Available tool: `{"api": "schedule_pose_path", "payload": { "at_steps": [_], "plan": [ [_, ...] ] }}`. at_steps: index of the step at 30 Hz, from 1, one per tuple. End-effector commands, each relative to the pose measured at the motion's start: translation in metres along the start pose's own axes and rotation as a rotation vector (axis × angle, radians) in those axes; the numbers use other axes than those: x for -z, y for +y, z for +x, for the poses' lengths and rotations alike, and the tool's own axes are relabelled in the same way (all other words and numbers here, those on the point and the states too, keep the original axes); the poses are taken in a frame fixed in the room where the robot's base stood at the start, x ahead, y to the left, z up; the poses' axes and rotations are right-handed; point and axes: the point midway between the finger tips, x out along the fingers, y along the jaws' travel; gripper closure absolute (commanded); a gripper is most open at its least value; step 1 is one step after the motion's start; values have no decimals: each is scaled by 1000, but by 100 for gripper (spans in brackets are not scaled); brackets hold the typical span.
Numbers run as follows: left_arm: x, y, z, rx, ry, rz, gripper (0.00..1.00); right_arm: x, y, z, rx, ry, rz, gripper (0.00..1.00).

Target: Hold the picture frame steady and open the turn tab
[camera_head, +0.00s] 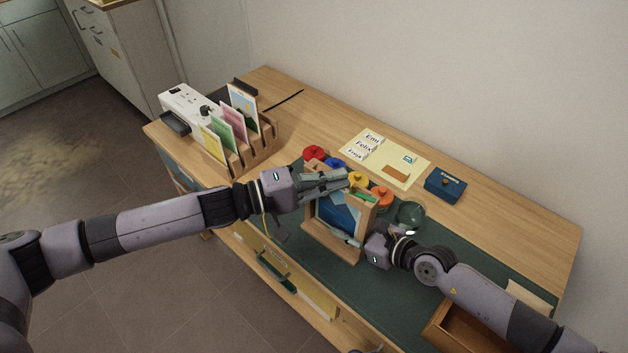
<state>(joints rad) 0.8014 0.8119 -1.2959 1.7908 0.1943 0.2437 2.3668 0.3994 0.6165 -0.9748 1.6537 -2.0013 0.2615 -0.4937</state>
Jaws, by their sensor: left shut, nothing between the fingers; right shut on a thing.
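The picture frame (333,242) stands upright on the green mat near the desk's front edge. It has a light wooden border and a blue panel. My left gripper (342,178) is shut and empty at the frame's top edge, covering part of it. My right gripper (362,233) is shut on the frame's right side, low down; its fingers are partly hidden. I cannot make out the turn tab; a small green piece (366,197) shows at the frame's top right, beside my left fingertips.
Red (314,153), blue (334,162), yellow (357,179) and orange (381,195) round things stand behind the frame. A dark green round thing (411,214), a blue box (445,185) and a card rack (240,158) are nearby. An open wooden drawer or tray (457,330) is front right.

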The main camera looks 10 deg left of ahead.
Motion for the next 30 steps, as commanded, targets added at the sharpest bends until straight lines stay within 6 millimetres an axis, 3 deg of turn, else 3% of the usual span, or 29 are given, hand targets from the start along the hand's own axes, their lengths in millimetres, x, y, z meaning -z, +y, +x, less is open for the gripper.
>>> {"api": "schedule_pose_path", "payload": {
  "at_steps": [6,30],
  "plan": [
    [0,0,10,0,0,0,100,-2,-1,0,1,-4,-1,100],
    [-5,1,8,-9,63,-1,100,-2,0,0,1,-3,0,100]
  ]
}}
